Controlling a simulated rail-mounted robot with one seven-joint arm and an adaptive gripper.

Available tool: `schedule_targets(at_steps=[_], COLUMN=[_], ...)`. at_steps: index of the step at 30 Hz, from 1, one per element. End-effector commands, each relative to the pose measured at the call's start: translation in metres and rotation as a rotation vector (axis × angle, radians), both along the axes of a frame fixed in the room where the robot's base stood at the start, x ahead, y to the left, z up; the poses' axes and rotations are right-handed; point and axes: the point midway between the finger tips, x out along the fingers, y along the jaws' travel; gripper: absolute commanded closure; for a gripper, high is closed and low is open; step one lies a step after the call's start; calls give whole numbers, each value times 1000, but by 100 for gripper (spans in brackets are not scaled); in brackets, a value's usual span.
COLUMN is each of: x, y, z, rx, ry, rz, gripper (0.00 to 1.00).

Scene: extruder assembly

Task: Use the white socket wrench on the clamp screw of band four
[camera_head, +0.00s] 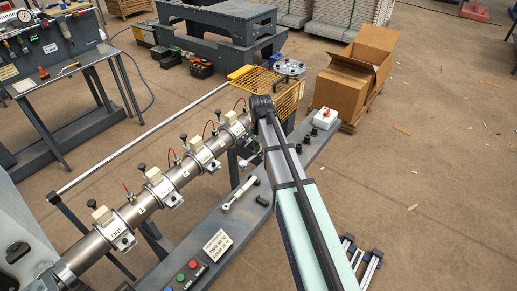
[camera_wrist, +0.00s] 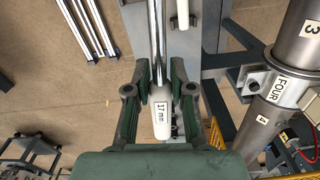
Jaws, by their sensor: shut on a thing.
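In the wrist view my gripper (camera_wrist: 160,78) is shut on the white handle of a wrench (camera_wrist: 160,115) marked 17 mm. Its chrome shaft (camera_wrist: 158,35) runs up out of the picture, so its socket end is not seen. The band labelled FOUR (camera_wrist: 285,88) is on the steel barrel to the right, apart from the gripper. A metal clamp lug (camera_wrist: 254,82) sticks out from its left side; which part is the screw is hard to tell. In the head view band four (camera_head: 232,120) is near the barrel's far end, and my arm hides my gripper.
A second wrench (camera_head: 240,193) lies on the grey machine bed (camera_head: 214,222). Bands with upright knobs, red leads and labels line the barrel (camera_head: 92,246). A yellow guard (camera_head: 290,102) and a red-and-white switch box (camera_head: 324,117) stand near the far end. Cardboard boxes (camera_head: 345,88) are behind.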

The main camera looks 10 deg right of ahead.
Motion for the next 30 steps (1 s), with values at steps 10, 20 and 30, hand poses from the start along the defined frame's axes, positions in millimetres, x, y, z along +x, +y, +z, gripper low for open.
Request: schedule_targets(at_steps=[10, 20, 30], x=[-47, -80, -97], y=[2, 4, 5], z=[15, 26, 32], rx=[-1, -1, -1], ry=[-1, -1, 1], rz=[452, 749, 885], gripper=[100, 100, 100])
